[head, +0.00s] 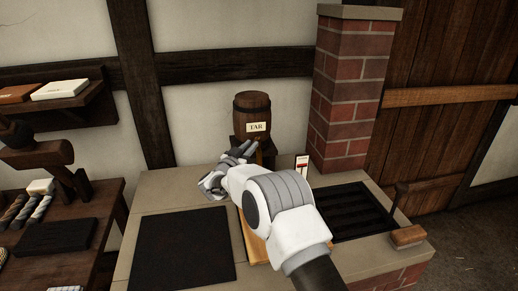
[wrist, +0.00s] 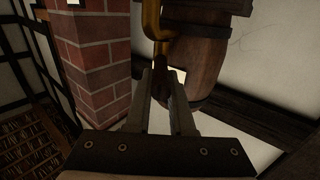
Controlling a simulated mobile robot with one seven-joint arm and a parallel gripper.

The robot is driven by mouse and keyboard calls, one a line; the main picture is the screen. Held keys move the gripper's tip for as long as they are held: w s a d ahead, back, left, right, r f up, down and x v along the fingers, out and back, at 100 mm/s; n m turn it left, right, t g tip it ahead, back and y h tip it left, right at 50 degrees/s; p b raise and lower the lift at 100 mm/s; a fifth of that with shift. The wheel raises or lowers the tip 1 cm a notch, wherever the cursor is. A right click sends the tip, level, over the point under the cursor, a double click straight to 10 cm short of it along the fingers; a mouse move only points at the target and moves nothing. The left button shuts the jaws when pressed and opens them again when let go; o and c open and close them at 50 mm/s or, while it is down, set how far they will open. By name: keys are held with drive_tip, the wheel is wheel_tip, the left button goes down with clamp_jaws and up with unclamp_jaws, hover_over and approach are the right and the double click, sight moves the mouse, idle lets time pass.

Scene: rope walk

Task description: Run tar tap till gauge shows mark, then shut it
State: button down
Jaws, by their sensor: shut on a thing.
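The dark wooden barrel (head: 252,116) with a white label reading TAR stands on a stand at the back of the bench. My gripper (head: 240,149) reaches up to the front of the barrel, below its label. In the wrist view the barrel (wrist: 206,65) lies beyond the fingers, and the brass tar tap (wrist: 152,20) runs down to them. My gripper (wrist: 163,82) is shut on the tap; the gripped part is mostly hidden between the fingers. A small white gauge (head: 302,162) with red on it stands right of my arm; its reading is too small to tell.
A brick pillar (head: 348,95) rises close to the right of the barrel. A cluttered table (head: 60,240) stands far left.

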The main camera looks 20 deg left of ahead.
drive_tip(key=shift+a+m+h+b, duration=0.4)
drive_tip(key=shift+m+h, duration=0.4)
drive_tip(key=shift+h, duration=0.4)
drive_tip(key=shift+a, duration=0.1)
drive_tip(key=c, duration=0.8)
unclamp_jaws()
drive_tip(key=shift+w, duration=0.1)
drive_tip(key=v, duration=1.7)
drive_tip(key=shift+a+r, duration=0.3)
drive_tip(key=shift+r, duration=0.05)
drive_tip(key=shift+s, duration=0.25)
